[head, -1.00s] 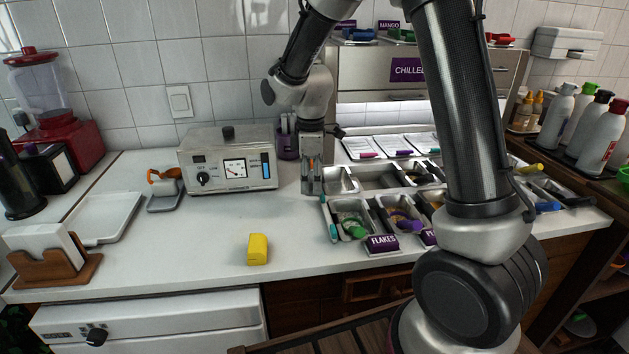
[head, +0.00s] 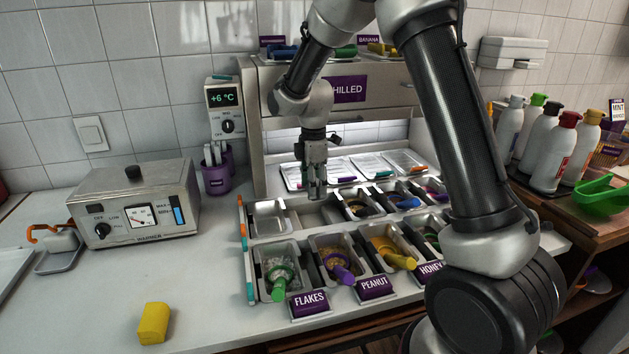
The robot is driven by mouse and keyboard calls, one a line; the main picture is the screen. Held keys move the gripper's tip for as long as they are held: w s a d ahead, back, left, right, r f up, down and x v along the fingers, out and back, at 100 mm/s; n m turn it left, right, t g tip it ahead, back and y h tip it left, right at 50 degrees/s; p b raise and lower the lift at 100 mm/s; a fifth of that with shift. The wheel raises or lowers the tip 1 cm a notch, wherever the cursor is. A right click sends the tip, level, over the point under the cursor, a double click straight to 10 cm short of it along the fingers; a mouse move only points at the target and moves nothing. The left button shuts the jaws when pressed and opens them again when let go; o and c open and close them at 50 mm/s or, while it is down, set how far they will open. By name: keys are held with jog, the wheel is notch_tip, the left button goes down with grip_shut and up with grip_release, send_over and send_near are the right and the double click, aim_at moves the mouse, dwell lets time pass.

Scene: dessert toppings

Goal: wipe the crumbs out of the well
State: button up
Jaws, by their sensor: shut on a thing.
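My gripper (head: 316,188) points down over the back row of the topping station. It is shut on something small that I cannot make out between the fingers. Just below it is a shallow, empty-looking metal well (head: 318,217); crumbs are too small to tell. Another empty-looking well (head: 270,218) is left of it. I cannot tell whether the gripper touches the well. A yellow sponge-like block (head: 154,323) lies on the counter at front left, away from the gripper.
Front wells hold toppings and coloured-handled scoops, with labels for flakes (head: 310,304), peanut (head: 375,288) and honey. A purple cup (head: 216,178) and a metal warmer (head: 136,203) stand left. Bottles (head: 553,150) stand right. The counter between warmer and sponge is clear.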

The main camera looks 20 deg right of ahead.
notch_tip(320, 180, down, 11)
jog(key=shift+a+f, duration=0.1)
dwell(0.5)
jog(key=shift+f, duration=0.6)
dwell(0.6)
